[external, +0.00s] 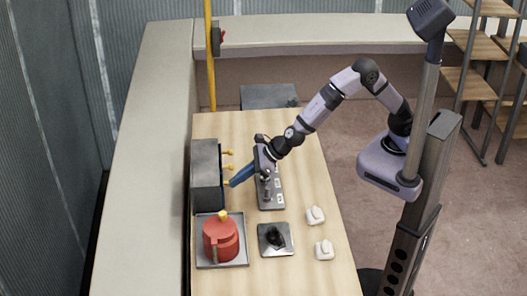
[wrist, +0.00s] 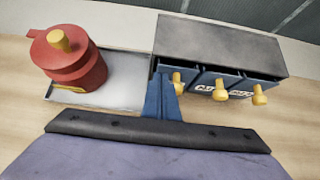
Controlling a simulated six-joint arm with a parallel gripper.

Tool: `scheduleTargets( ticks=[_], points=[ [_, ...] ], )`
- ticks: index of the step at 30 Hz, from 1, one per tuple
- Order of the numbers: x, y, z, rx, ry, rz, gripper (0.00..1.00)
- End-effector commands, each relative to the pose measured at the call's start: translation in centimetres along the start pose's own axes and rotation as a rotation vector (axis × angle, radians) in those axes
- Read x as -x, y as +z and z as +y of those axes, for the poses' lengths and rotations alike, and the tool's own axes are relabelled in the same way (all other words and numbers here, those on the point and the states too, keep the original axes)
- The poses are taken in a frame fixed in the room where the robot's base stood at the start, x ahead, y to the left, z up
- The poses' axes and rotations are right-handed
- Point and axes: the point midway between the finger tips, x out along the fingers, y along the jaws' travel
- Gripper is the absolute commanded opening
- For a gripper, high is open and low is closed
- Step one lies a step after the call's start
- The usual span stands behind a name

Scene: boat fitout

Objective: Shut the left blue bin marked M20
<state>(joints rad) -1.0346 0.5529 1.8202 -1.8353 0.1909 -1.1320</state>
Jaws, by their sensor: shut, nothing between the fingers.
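A dark grey cabinet (wrist: 220,42) holds three blue bins with yellow knobs; it also shows in the external view (external: 205,160). The left bin's yellow knob (wrist: 178,77) shows just behind my fingers, which hide much of that bin's front. I cannot read an M20 mark or tell how far the left bin stands out. The middle bin (wrist: 207,74) and the right bin (wrist: 256,80) show beside it. My gripper (wrist: 163,82) is shut and empty, its blue fingertips at the left bin's front; contact is unclear. In the external view my gripper (external: 233,183) points at the nearest knob.
A red pot (wrist: 72,60) with a yellow knob stands on a grey tray (wrist: 125,90) left of the cabinet. In the external view, a grey plate with a black item (external: 276,238) and two white blocks (external: 316,215) lie on the wooden table (external: 300,275).

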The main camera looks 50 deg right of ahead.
Motion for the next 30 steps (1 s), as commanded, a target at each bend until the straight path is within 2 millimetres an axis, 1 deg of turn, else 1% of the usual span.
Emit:
scheduleTargets(
  ticks=[1,6,7,9,15,18,24,30],
  points=[
    [0.2,-0.7,0.0,0.001,0.001,-0.002,0.00],
    [2.0,-2.1,0.1,0.001,0.002,-0.003,0.00],
    [3.2,-0.7,0.0,-0.001,0.001,-0.004,0.00],
    [4.6,0.3,0.0,-0.001,0.001,-0.004,0.00],
    [7.6,2.2,0.0,-0.001,0.001,-0.001,0.00],
    [8.7,3.0,0.0,0.000,0.001,-0.001,0.00],
    [10.0,3.7,0.0,0.000,0.001,-0.001,0.00],
    [10.2,3.8,0.0,0.000,0.001,0.000,0.00]
  ],
)
